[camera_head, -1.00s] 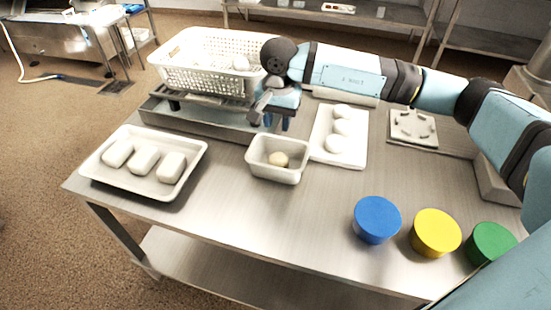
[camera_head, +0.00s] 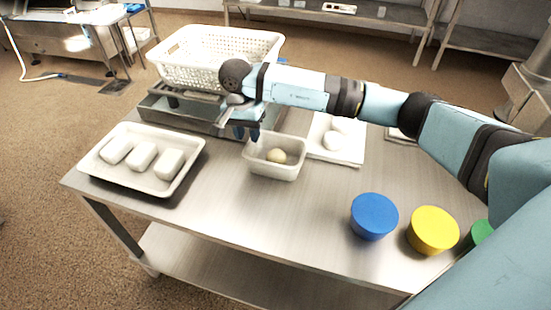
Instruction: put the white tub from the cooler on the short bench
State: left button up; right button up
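A small white tub (camera_head: 284,171) stands on the steel table with one pale round ball (camera_head: 276,156) in it. My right gripper (camera_head: 247,133) points down at the tub's back left corner. Its two dark blue fingers look a little apart, with nothing visibly held. Whether a finger touches the rim is unclear. A larger white perforated basket (camera_head: 200,66) stands behind on a grey raised unit. I cannot tell any thing here as a cooler or as the short bench. My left gripper is not in view.
A white tray (camera_head: 150,187) with three pale blocks lies at the left. A white board (camera_head: 347,157) with pale lumps is partly behind my arm. Blue (camera_head: 374,216), yellow (camera_head: 433,230) and green (camera_head: 482,232) round items stand front right. The table's front middle is clear.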

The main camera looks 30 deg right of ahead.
aim_at(250, 143)
jog(key=f, duration=0.5)
jog(key=shift+s+d, duration=0.1)
jog(key=shift+d, duration=0.1)
grip_shut()
jog(key=shift+r, duration=0.1)
